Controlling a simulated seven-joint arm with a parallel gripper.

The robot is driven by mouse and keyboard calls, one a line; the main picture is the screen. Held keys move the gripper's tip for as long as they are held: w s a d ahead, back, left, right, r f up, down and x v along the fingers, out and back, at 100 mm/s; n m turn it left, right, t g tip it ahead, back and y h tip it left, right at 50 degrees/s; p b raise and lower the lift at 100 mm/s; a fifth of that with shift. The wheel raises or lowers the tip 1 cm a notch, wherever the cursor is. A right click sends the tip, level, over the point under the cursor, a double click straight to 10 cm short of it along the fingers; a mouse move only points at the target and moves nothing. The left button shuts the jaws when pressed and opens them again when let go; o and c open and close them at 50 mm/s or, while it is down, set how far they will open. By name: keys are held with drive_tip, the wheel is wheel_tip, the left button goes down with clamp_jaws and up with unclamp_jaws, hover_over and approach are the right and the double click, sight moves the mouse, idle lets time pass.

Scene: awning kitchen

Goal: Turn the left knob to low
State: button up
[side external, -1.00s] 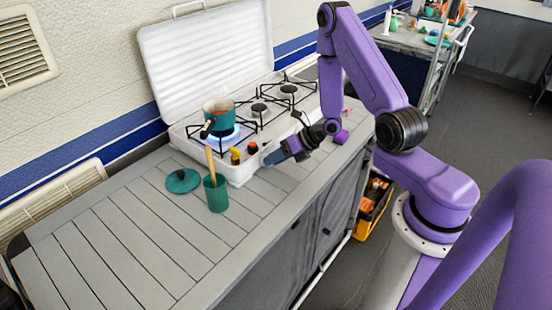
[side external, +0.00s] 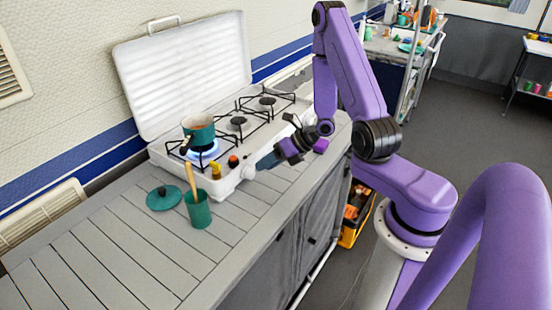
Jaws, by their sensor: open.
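The white stove (side external: 165,158) stands against the wall with its lid up. A white knob (side external: 248,172) shows on its front face, left of my gripper. The knob's setting is too small to read. A blue flame (side external: 203,153) burns under a teal pot (side external: 199,131) on the left burner. My gripper (side external: 262,162) is open at the stove's front, just right of the knob. I cannot tell whether the fingers touch the knob. Other knobs may be hidden behind my gripper.
A yellow item (side external: 215,170) and an orange item (side external: 233,161) sit at the stove's front edge. A teal cup (side external: 199,212) with a wooden utensil and a teal lid (side external: 164,198) are on the grey counter (side external: 120,255). The front left counter is clear.

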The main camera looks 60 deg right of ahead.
drive_tip(key=shift+v, duration=0.95)
drive_tip(key=shift+s+d+r, duration=0.2)
drive_tip(key=shift+s+r, duration=0.1)
drive_tip(key=shift+r, duration=0.05)
drive_tip(key=shift+s, duration=0.1)
drive_tip(key=s+a+r+n+g+y, duration=0.2)
drive_tip(key=s+a+r+n+g, duration=0.25)
drive_tip(key=a+n, duration=0.5)
drive_tip(key=s+a+r+n+g+y, duration=0.1)
drive_tip(key=s+a+r+n+g, duration=0.35)
drive_tip(key=n, duration=0.85)
drive_tip(key=s+r+n+h, duration=0.2)
drive_tip(key=s+n, duration=0.2)
drive_tip(key=n, duration=0.5)
drive_tip(key=s+r+n+h, duration=0.2)
drive_tip(key=s+n, duration=0.3)
drive_tip(key=n, duration=0.4)
drive_tip(key=s+r+n+t+h, duration=0.1)
drive_tip(key=s+n+h, duration=0.3)
drive_tip(key=n, duration=0.6)
drive_tip(key=shift+s+d+r, duration=0.3)
drive_tip(key=shift+s+r, duration=0.15)
drive_tip(key=shift+s, duration=0.05)
